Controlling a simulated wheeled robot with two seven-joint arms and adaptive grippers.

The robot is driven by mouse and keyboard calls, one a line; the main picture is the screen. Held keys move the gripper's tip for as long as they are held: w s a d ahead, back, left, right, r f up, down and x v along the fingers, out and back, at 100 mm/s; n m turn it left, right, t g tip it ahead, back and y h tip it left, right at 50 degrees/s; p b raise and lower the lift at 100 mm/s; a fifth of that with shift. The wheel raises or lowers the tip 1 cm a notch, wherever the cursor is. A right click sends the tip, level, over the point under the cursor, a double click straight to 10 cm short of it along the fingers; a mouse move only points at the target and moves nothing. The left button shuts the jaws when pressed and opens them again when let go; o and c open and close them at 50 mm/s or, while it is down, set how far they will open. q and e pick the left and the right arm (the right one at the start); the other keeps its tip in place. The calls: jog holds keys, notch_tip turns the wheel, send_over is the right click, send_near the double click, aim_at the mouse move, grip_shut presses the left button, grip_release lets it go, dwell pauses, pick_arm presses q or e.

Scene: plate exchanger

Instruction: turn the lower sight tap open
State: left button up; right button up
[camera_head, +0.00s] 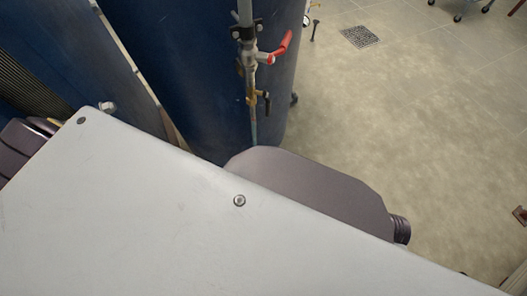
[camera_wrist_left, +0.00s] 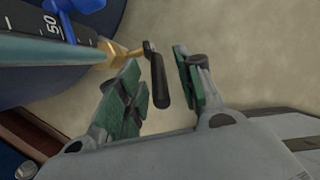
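In the left wrist view, a brass tap (camera_wrist_left: 122,51) sits at the end of a teal sight tube (camera_wrist_left: 40,48). Its black lever (camera_wrist_left: 159,82) points down the picture, roughly across the tube's line. My left gripper (camera_wrist_left: 157,66) is open, with its green-padded fingers on either side of the lever; whether either touches it I cannot tell. In the head view, an upper brass tap (camera_head: 254,98) with a dark handle sits on the vertical sight pipe, above a teal tube (camera_head: 254,132). The tube's lower part, its lower tap and my left gripper are hidden there. My right gripper is not in view.
A dark blue tank (camera_head: 190,60) stands behind the pipe. A red-handled valve (camera_head: 282,46) is above the upper tap. A blue fitting (camera_wrist_left: 60,8) and a scale marked 50 (camera_wrist_left: 65,28) lie beside the tube. Floor to the right is mostly clear, with a drain grate (camera_head: 359,36).

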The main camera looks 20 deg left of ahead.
pick_arm(q)
grip_shut()
dwell(0.5)
jog(key=shift+w+a+r+p, duration=0.1)
jog(key=shift+r+p, duration=0.05)
jog(key=shift+p, duration=0.3)
jog(key=shift+g, duration=0.3)
jog(key=shift+w+r+g+p, duration=0.15)
jog(key=shift+w+g+p, duration=0.15)
jog(key=shift+g+p, duration=0.35)
jog(key=shift+w+a, duration=0.1)
jog(key=shift+w, duration=0.05)
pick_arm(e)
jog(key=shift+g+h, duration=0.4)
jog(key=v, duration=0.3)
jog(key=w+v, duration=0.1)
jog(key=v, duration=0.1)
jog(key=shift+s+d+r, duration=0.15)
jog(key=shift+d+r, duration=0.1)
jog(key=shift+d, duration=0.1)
pick_arm(q)
jog(key=shift+w+r+g, duration=0.1)
jog(key=shift+r+g, duration=0.05)
jog(key=shift+g, duration=0.3)
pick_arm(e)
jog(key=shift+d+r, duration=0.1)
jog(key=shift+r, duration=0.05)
